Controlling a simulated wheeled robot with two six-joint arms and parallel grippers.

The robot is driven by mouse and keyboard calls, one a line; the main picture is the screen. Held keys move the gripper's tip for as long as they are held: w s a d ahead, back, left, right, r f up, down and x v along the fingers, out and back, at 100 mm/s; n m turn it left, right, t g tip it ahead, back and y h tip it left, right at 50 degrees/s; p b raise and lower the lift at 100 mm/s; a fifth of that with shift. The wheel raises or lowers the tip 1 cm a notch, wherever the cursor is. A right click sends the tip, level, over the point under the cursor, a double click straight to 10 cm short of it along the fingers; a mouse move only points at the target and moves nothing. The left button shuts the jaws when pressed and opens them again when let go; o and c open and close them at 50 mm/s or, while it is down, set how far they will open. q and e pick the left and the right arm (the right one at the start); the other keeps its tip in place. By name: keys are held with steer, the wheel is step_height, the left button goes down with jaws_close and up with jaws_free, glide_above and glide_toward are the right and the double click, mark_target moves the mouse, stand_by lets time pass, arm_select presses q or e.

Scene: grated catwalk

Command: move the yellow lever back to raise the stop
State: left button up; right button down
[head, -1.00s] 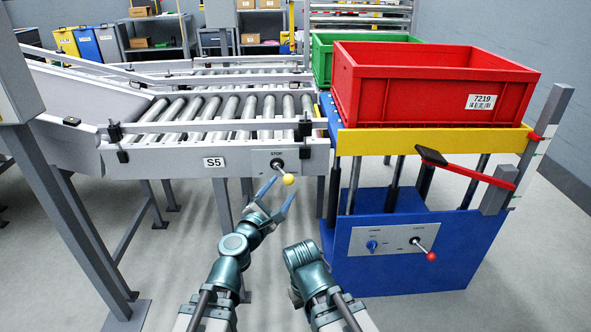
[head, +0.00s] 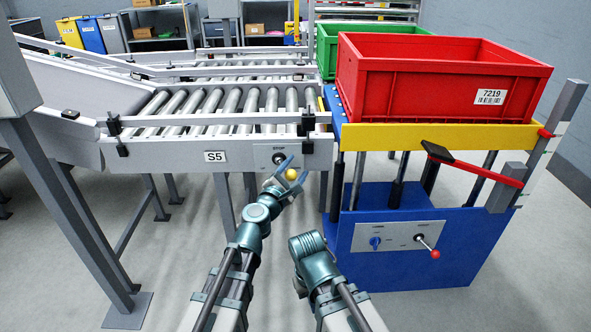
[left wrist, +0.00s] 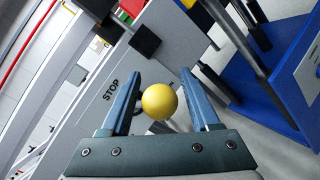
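The yellow lever knob (head: 292,174) sits at the end of a short lever on the STOP plate (head: 270,157) of the conveyor's side rail. My left gripper (head: 293,171) is open, with its blue fingers on either side of the knob. In the left wrist view the knob (left wrist: 159,101) lies between the two spread fingers (left wrist: 160,100), nearer the left one. A gap to the right finger shows; whether the left finger touches the knob I cannot tell. My right arm (head: 312,258) shows at the bottom centre, but its gripper fingers are not visible.
The roller conveyor (head: 215,110) has an S5 label (head: 215,156).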

arm_select(q)
jaws_close()
steer(key=m+g+h, duration=0.1)
steer(key=a+m+g+h, duration=0.1)
steer(key=h, duration=0.1)
steer(key=s+a+m+g+h, duration=0.1)
steer(key=m+h, duration=0.1)
steer(key=shift+a+g, duration=0.1)
steer(key=shift+g, duration=0.2)
steer(key=a+m+g+h, duration=0.1)
steer(key=m+g, duration=0.1)
steer(key=a+m+g+h, duration=0.1)
steer(key=m+g+h, duration=0.1)
steer(key=g, duration=0.1)
steer(key=a+m+g+h, duration=0.1)
steer(key=g, duration=0.1)
steer(key=shift+s+m+g+h, duration=0.4)
steer(key=shift+s, duration=0.1)
steer(key=shift+o, duration=1.1)
jaws_free()
